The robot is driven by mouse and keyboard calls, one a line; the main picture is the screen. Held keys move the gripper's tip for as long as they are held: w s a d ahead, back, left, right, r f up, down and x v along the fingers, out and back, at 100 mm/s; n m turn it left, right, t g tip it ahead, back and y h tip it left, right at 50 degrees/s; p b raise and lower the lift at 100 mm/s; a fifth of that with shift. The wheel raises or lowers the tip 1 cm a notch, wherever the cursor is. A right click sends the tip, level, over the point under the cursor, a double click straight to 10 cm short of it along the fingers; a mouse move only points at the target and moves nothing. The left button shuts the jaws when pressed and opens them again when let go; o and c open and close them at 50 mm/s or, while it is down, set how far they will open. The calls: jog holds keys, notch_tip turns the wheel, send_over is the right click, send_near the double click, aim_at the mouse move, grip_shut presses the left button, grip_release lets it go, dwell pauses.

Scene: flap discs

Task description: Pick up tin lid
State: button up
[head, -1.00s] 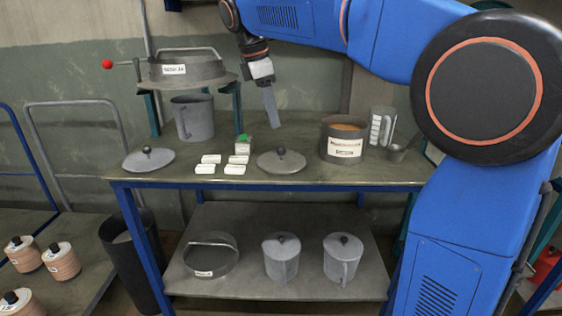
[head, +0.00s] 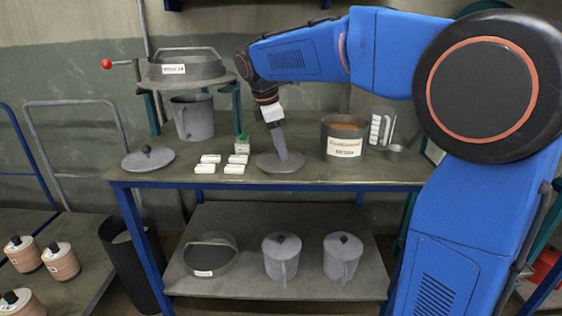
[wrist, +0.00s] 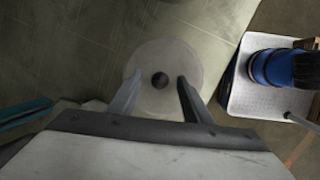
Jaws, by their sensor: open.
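A grey round tin lid (head: 296,167) lies flat on the bench top, in front of the label-marked pot. In the wrist view the lid (wrist: 153,49) shows as a pale disc with a dark round knob (wrist: 160,80) at its centre. My gripper (head: 283,157) points down at the lid, and hides its knob in the head view. In the wrist view my gripper (wrist: 158,80) is open, with one finger on each side of the knob and gaps between. Whether the fingertips touch the lid cannot be told. A similar lid (head: 138,161) lies at the left of the bench.
Several white blocks (head: 205,169) and a green-topped shaker (head: 242,145) lie left of the lid. A pot with orange contents (head: 343,148) stands close on the right, with a measuring jug (head: 382,125) behind. A grey jug (head: 193,120) stands further left.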

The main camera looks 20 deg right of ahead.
jog(key=shift+f, duration=0.1)
jog(key=shift+c, duration=0.2)
grip_shut()
